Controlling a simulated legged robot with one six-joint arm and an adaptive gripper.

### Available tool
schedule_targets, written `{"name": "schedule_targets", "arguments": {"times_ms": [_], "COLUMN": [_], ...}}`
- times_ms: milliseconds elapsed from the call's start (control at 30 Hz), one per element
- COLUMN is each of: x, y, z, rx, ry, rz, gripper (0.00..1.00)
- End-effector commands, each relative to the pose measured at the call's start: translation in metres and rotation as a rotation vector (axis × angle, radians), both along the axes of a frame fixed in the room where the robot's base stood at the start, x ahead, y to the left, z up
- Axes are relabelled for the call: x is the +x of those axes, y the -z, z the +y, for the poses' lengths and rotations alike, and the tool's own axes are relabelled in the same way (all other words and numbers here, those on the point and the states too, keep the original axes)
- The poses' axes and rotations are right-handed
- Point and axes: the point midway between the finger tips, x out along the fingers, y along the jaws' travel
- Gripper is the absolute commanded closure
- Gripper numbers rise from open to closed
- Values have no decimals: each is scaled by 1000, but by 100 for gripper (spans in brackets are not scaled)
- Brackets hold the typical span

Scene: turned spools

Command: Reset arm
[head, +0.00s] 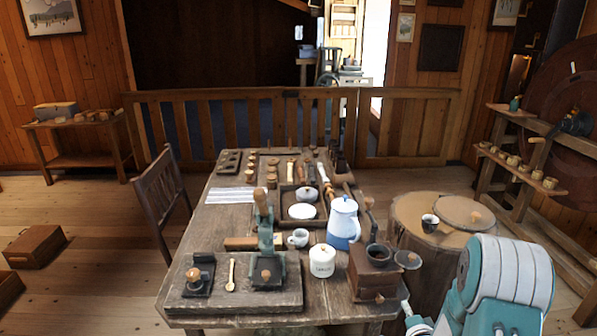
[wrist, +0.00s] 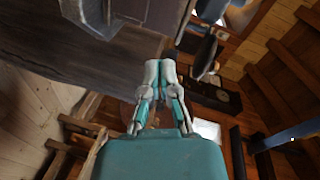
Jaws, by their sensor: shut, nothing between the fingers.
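My gripper (wrist: 160,72) shows in the wrist view with its two pale fingertips together, shut and empty. Its teal body fills the bottom of that view. In the head view my teal and white arm stands at the lower right, beside the front right corner of the wooden table (head: 225,222); the fingers cannot be made out there. The wrist view is tilted, with a dark surface at the upper left beyond the fingers.
The table holds a blue and white jug (head: 343,223), a lidded white jar (head: 322,261), a coffee grinder (head: 372,274), a small cup (head: 298,238) and several turned pieces. A round wooden stand (head: 408,236) is right of it. A chair (head: 159,200) stands left.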

Motion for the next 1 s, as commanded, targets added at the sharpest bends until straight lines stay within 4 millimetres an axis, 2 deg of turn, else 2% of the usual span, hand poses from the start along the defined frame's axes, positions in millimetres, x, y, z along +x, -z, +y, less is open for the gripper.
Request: {"name": "schedule_targets", "arguments": {"times_ms": [33,233,467,767,1000], "x": [4,5,-16,-75,-143], "y": [-18,-67,-122,-183,-220], "z": [4,17,36,68,98], "rx": [-59,-276,-488,-708,-845], "ry": [-9,-37,-91,-216,-375], "rz": [24,164,321,515,644], "gripper": [100,100,100,100,100]}}
